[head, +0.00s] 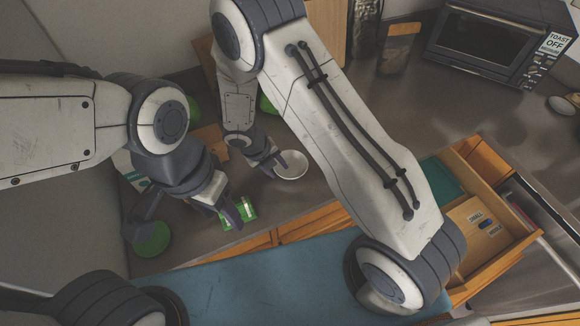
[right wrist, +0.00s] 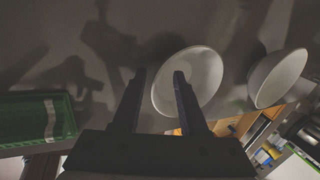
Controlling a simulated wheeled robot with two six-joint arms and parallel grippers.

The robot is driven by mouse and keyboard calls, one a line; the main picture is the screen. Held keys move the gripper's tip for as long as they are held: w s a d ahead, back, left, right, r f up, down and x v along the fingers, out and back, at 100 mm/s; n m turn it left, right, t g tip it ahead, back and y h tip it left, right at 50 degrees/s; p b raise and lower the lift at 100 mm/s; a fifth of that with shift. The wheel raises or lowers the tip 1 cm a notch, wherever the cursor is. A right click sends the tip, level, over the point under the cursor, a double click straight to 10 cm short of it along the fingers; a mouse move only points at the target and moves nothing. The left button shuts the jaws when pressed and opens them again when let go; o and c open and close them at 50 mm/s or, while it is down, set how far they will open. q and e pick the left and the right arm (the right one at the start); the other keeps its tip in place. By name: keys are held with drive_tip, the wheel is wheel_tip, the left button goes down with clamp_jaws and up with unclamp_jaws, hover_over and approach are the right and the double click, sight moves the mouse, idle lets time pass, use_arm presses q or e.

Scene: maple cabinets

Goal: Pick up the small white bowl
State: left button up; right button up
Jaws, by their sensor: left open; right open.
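A white bowl (head: 291,165) sits on the grey counter in the head view, just right of my right gripper (head: 275,170). In the right wrist view, a round white bowl (right wrist: 205,82) lies partly behind the right finger of my open right gripper (right wrist: 159,76). A second white bowl (right wrist: 280,78), seen tilted, is further right there; I cannot tell which is the smaller. Neither is held. My left gripper (head: 238,212) is open over or beside a green box with a white strip (head: 236,222); whether they touch is unclear.
The green box also shows in the right wrist view (right wrist: 28,120). A round green thing (head: 154,240) is at the left. A toaster oven (head: 482,45) stands at back right. An open wooden drawer (head: 490,232) juts out at right. My right arm covers mid-counter.

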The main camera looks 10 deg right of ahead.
clamp_jaws()
idle(1.4)
